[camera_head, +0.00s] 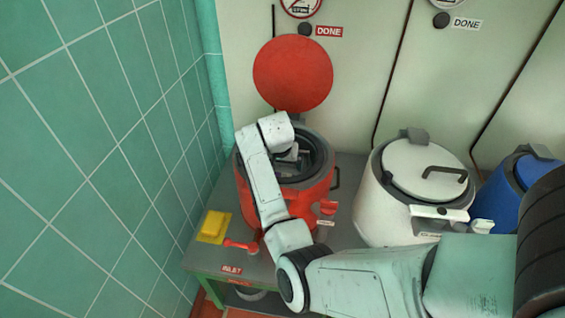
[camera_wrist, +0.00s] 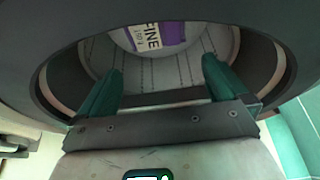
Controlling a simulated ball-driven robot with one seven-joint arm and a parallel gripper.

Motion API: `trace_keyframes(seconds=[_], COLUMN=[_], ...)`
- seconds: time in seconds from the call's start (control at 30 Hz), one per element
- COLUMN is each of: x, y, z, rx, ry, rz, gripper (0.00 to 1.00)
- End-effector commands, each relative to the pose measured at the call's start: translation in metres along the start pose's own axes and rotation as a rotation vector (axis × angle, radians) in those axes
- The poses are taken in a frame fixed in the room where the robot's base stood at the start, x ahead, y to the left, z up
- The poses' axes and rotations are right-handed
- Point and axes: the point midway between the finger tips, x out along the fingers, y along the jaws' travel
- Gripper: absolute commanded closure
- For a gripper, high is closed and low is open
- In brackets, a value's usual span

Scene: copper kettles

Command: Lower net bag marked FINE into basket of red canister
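The red canister (camera_head: 312,200) stands on the grey bench with its round red lid (camera_head: 293,75) raised behind it. My arm reaches over its open mouth. My gripper is inside the mouth, mostly hidden by my arm in the head view. In the wrist view my gripper (camera_wrist: 162,68) has its two green fingers spread wide apart with nothing between them. Beyond the fingertips, inside the basket (camera_wrist: 190,72), lies the net bag with a purple and white label (camera_wrist: 158,36) reading FINE. The bag appears apart from the fingers; part of it is cut off by the canister's dark rim.
A white canister (camera_head: 388,208) with a closed lid stands to the right, and a blue one (camera_head: 500,198) beyond it. A green tiled wall (camera_head: 110,130) is close on the left.

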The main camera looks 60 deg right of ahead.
Motion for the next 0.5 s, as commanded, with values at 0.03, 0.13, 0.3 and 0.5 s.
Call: trace_keyframes(seconds=[0.03,0.13,0.3,0.5], x=[0.000,-0.002,-0.021,-0.060], y=[0.000,0.000,-0.001,-0.001], z=[0.000,0.000,-0.001,-0.001], rx=[0.000,0.000,-0.001,0.001], ry=[-0.001,0.000,0.003,0.004], rz=[0.000,0.000,-0.001,-0.002], gripper=[0.00,0.00,0.00,0.00])
